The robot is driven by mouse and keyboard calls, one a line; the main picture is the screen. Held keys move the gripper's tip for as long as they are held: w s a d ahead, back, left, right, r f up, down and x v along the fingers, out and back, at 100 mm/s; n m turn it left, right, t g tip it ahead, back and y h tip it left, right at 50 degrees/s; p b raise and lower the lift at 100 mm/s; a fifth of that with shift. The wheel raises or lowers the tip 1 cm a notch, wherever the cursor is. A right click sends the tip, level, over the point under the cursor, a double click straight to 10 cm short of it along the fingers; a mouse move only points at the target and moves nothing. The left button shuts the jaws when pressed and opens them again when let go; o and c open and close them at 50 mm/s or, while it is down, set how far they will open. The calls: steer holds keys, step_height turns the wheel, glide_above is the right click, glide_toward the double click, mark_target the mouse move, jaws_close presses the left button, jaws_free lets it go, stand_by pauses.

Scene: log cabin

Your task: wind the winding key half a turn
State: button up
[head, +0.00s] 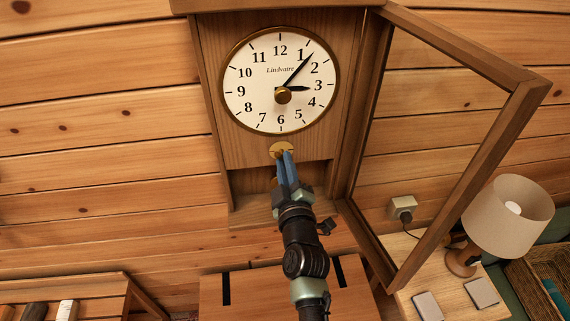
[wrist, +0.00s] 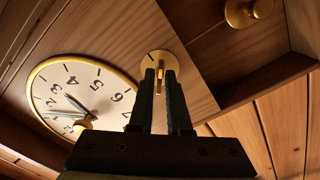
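A wall clock has a white dial (head: 262,101) with black numerals and a brass rim; the dial also shows in the wrist view (wrist: 105,95). Below the dial is a round brass plate (head: 274,148) with the small brass winding key (wrist: 160,76) standing out from it. My gripper (head: 284,155) reaches up from below, with its blue-grey fingertips at the key. In the wrist view the fingers lie on both sides of the key, close against it with almost no gap. The fingers partly hide the key in the head view.
The clock's glazed door (head: 527,95) hangs open to the right of my arm. A brass pendulum bob (wrist: 240,12) hangs in the recess below the plate. A lamp (head: 508,215) stands on a side table at the lower right, near a wall socket (head: 402,207).

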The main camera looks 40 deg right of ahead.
jaws_close()
steer(key=shift+m, duration=0.4)
steer(key=m, duration=2.6)
steer(key=shift+a+m, duration=0.15)
steer(key=shift+m, duration=0.15)
steer(key=shift+o, duration=2.1)
jaws_free()
